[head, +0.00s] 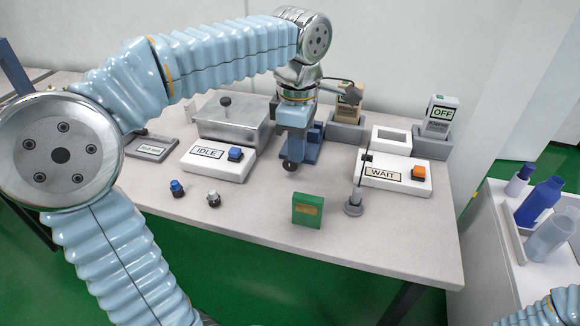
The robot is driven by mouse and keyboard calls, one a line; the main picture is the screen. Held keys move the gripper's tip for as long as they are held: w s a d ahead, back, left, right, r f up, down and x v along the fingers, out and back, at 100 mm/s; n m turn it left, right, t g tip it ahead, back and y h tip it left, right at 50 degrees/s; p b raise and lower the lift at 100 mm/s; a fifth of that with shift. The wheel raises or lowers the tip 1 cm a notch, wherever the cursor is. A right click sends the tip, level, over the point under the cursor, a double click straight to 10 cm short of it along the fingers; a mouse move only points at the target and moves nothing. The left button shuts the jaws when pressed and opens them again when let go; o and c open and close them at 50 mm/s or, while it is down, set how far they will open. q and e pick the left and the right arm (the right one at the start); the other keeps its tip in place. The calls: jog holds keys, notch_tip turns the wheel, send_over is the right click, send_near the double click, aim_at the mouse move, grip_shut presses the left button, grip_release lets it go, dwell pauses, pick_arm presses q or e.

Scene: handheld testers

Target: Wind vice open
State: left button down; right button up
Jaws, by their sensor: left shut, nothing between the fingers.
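The blue vice (312,146) stands on the grey bench, partly hidden behind my left gripper. My left gripper (292,158) points down in front of the vice, with its fingers shut and nothing held. A dark round end shows at the fingertips; I cannot tell whether it touches the vice. The vice's winding handle and jaw gap cannot be made out. My right gripper is not in view.
An IDLE box (217,160) stands to the left and a WAIT box (394,174) to the right. A green block (307,210), two small knobs and a grey stand (353,204) are near the front. Bottles (540,200) fill a tray at right.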

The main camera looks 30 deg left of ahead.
pick_arm(q)
jog(key=shift+a+r, duration=0.1)
jog(key=shift+a, duration=0.1)
jog(key=shift+s+a+f, duration=0.25)
jog(key=shift+a+f, duration=0.1)
jog(key=shift+a, duration=0.25)
dwell(1.4)
jog(key=shift+r, duration=0.1)
jog(key=shift+r, duration=0.3)
jog(key=shift+w+d+r, duration=0.1)
jog(key=shift+w+d, duration=0.15)
jog(key=shift+d, duration=0.55)
jog(key=shift+f, duration=0.35)
jog(key=shift+a+r, duration=0.15)
jog(key=shift+s+a, duration=0.15)
jog(key=shift+a, duration=0.25)
dwell(0.9)
